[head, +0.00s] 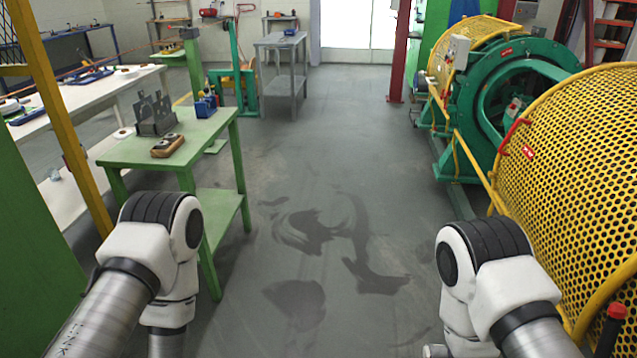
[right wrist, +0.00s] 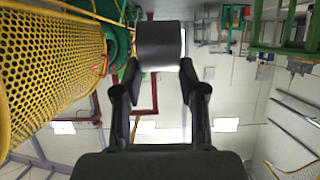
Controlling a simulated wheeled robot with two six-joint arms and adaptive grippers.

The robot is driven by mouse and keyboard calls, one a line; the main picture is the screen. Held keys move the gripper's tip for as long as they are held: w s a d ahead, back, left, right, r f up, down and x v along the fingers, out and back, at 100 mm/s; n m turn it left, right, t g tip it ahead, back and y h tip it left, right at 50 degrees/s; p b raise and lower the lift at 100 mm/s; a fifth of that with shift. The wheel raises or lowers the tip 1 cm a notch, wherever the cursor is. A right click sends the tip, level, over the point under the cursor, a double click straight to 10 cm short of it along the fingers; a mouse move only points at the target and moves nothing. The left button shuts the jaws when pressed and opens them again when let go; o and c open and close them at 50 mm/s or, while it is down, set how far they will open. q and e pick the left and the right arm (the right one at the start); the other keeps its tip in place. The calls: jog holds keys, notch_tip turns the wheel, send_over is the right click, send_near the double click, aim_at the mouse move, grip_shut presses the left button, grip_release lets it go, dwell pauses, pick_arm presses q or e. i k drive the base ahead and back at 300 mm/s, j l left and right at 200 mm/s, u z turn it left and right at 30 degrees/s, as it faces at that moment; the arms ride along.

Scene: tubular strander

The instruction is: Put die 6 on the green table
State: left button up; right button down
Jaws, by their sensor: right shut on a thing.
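The green table (head: 205,135) stands left of centre in the head view, ahead of my left arm, with a lower shelf. My right gripper (right wrist: 159,72) shows in the right wrist view with its two fingers shut on a dark grey, round-sided piece (right wrist: 160,42). This may be die 6, but I see no number on it. The piece is held in the air, clear of any surface. In the head view my right arm is at the lower right, away from the green table. My left gripper is out of view.
The yellow mesh guard (head: 580,165) is close on the right. The middle floor is clear.

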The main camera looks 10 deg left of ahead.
aim_at(212, 123)
jog(key=i+u, duration=0.1)
jog(key=i, duration=0.5)
jog(key=i+l+u, duration=0.1)
jog(key=i, duration=0.5)
jog(key=i+l+u, duration=0.1)
jog(key=i, duration=0.45)
jog(key=i+l+u, duration=0.1)
jog(key=i, duration=0.5)
jog(key=l, duration=0.1)
